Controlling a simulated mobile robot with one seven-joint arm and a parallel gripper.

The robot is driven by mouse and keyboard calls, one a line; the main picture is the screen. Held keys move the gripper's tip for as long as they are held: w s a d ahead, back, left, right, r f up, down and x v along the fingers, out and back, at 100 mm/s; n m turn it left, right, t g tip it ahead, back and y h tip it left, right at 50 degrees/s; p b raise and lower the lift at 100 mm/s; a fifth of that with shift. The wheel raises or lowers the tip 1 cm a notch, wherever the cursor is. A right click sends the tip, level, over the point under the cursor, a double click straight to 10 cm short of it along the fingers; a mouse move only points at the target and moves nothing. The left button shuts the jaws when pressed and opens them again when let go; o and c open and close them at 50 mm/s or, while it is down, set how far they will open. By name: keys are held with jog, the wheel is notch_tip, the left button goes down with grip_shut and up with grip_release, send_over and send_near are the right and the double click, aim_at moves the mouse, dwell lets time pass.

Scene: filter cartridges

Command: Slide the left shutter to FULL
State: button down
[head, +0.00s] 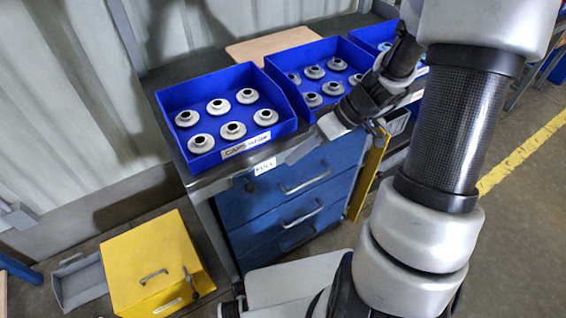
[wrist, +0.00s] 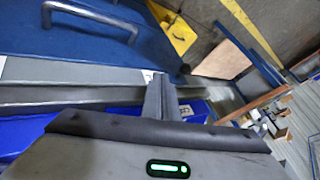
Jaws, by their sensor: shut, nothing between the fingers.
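A small white label (head: 265,166), seemingly reading FULL, is on the front edge of the bench below the left blue bin (head: 172,107). A small pale piece (head: 243,181) sits just left of it; I cannot tell whether this is the left shutter. My gripper (head: 291,157) is shut and empty, its tips close to the bench's front edge and right of the label. I cannot tell whether it touches anything. In the wrist view the shut fingers (wrist: 160,90) lie over the grey bench edge (wrist: 75,97), beside a small marked label (wrist: 147,75).
Blue drawers (head: 290,187) with metal handles are below the bench edge. A second blue bin (head: 312,50) of caps stands to the right, partly behind my arm. A yellow door panel (head: 368,175) stands out at the right. A yellow box (head: 150,250) is on the floor at left.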

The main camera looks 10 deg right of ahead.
jog(key=shift+v, duration=1.2)
